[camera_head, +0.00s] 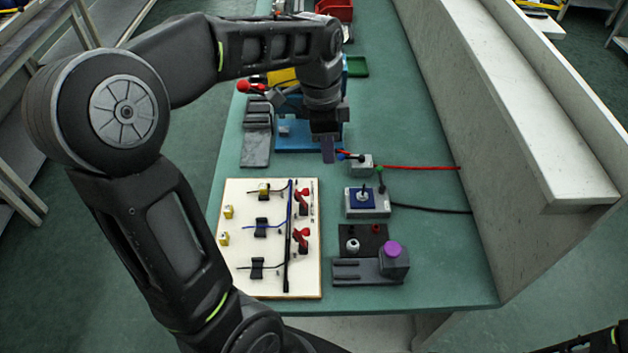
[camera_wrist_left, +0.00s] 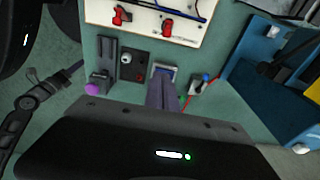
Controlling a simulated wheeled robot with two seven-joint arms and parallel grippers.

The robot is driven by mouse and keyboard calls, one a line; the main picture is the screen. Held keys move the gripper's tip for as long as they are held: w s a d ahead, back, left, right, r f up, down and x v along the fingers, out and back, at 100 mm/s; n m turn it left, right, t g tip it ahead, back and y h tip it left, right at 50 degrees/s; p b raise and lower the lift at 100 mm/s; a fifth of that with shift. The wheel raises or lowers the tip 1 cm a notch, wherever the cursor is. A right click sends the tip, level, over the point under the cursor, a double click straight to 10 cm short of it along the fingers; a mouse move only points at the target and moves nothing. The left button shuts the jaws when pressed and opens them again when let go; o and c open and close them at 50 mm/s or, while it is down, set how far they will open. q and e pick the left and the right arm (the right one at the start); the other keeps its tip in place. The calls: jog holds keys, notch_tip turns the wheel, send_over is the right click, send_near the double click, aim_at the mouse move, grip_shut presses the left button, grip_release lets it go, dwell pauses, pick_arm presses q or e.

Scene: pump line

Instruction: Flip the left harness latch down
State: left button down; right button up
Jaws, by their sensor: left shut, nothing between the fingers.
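A white harness board (camera_head: 272,286) lies on the green bench with two red latches at its right side, one farther back (camera_head: 302,195) and one nearer (camera_head: 301,238). They also show in the left wrist view at the top, one on the left (camera_wrist_left: 121,15) and one on the right (camera_wrist_left: 167,26). Whether each lever stands up or lies down is too small to tell. My left gripper (camera_head: 328,157) points down beyond the board's far right corner, apart from both latches. Its fingers (camera_wrist_left: 162,92) are shut and empty. Part of my right arm shows; its fingers are not clear.
A block with a purple knob (camera_head: 393,250) and a grey box with a blue top (camera_head: 367,199) stand right of the board. A small box with a red cable (camera_head: 362,165) lies near my left gripper. A blue fixture (camera_head: 290,140) stands behind. A pale wall (camera_head: 490,130) bounds the right.

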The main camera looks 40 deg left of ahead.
pick_arm(q)
notch_tip(320, 180, down, 10)
jog(key=s+a+p, duration=0.1)
jog(key=a+p, duration=0.1)
jog(key=shift+s+a+f, duration=0.15)
jog(key=shift+s+f, duration=0.1)
jog(key=shift+s, duration=0.1)
dwell(0.3)
